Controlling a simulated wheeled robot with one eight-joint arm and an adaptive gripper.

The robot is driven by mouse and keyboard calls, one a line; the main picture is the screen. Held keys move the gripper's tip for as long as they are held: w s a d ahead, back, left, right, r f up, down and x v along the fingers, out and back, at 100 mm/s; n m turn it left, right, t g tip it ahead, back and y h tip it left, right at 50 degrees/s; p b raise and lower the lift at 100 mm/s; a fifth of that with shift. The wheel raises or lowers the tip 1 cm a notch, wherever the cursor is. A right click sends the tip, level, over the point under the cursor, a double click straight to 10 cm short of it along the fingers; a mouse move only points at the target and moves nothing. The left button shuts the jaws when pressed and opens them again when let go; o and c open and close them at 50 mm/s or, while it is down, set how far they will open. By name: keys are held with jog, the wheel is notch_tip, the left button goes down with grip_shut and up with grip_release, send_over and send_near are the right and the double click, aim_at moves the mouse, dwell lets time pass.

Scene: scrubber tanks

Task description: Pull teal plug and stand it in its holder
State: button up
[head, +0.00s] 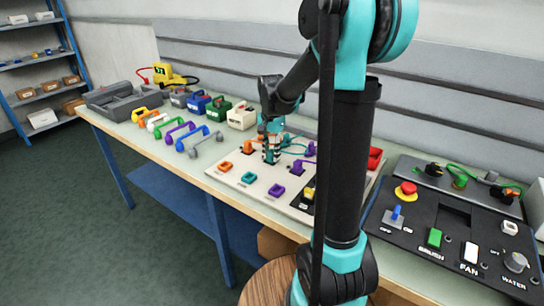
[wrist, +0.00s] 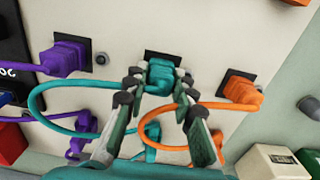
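In the wrist view the teal plug (wrist: 160,72) sits in a dark socket (wrist: 163,55) on the cream panel, with its teal cable (wrist: 75,133) looping left. My gripper (wrist: 160,80) straddles the plug, one finger on each side. Small gaps seem to show between fingertips and plug, so it looks open. A teal-marked holder (head: 248,178) is near the panel's front edge, between an orange holder (head: 225,166) and a purple holder (head: 277,190). It looks empty.
An orange plug (wrist: 242,92) and a purple plug (wrist: 68,58) flank the teal one closely. A black control panel (head: 440,225) stands right; colored handles and padlock-like boxes (head: 197,102) lie left.

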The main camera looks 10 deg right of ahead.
aim_at(271, 151)
grip_shut()
jog(key=o, duration=1.5)
grip_release()
jog(key=shift+c, duration=0.2)
jog(key=shift+r, duration=0.1)
notch_tip(271, 151, up, 12)
jog(key=shift+f, duration=0.5)
jog(key=c, duration=0.5)
jog(key=shift+f, duration=1.1)
jog(key=shift+c, duration=0.6)
